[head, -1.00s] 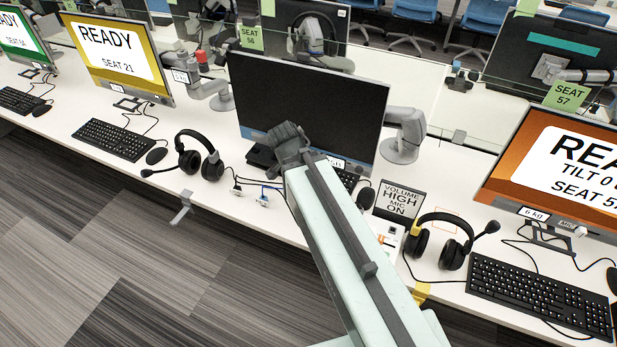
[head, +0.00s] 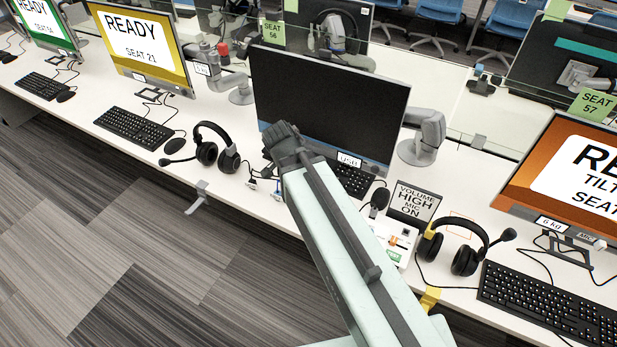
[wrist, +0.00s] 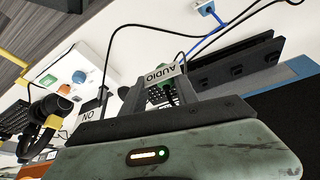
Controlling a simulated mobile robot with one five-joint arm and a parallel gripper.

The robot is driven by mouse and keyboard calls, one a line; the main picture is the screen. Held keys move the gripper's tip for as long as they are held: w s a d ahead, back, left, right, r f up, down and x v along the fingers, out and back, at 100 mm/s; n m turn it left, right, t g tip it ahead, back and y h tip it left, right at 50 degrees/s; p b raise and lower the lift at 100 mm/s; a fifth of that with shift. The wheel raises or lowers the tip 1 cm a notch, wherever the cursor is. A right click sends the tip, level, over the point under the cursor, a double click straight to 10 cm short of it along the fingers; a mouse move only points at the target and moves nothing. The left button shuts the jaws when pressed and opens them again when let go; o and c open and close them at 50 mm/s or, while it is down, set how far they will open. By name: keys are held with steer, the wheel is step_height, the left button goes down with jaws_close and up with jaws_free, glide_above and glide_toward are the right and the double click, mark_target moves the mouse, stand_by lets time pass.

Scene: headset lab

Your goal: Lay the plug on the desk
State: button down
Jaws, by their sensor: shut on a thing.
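My gripper (wrist: 160,95) is shut on a small plug (wrist: 168,88) with a white AUDIO tag (wrist: 160,73); the plug's dark and green parts show between the fingers in the wrist view. In the head view my gripper (head: 281,140) is in front of the dark monitor, and its own wrist hides the plug. The white desk (head: 232,190) runs beneath and behind it. I cannot tell the height of the plug above the desk.
A headset (head: 207,150) lies left of my gripper, near the desk's front edge. Small cable connectors (head: 252,184) lie near that edge. The dark monitor (head: 330,105) stands behind. A VOLUME HIGH sign (head: 414,203) and another headset (head: 465,250) are to the right.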

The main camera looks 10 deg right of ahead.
steer(key=shift+f+b, duration=7.25)
steer(key=c, duration=0.9)
jaws_free()
steer(key=shift+o, duration=0.2)
steer(key=shift+r, duration=0.1)
steer(key=p+v, duration=0.7)
steer(key=shift+r, duration=0.45)
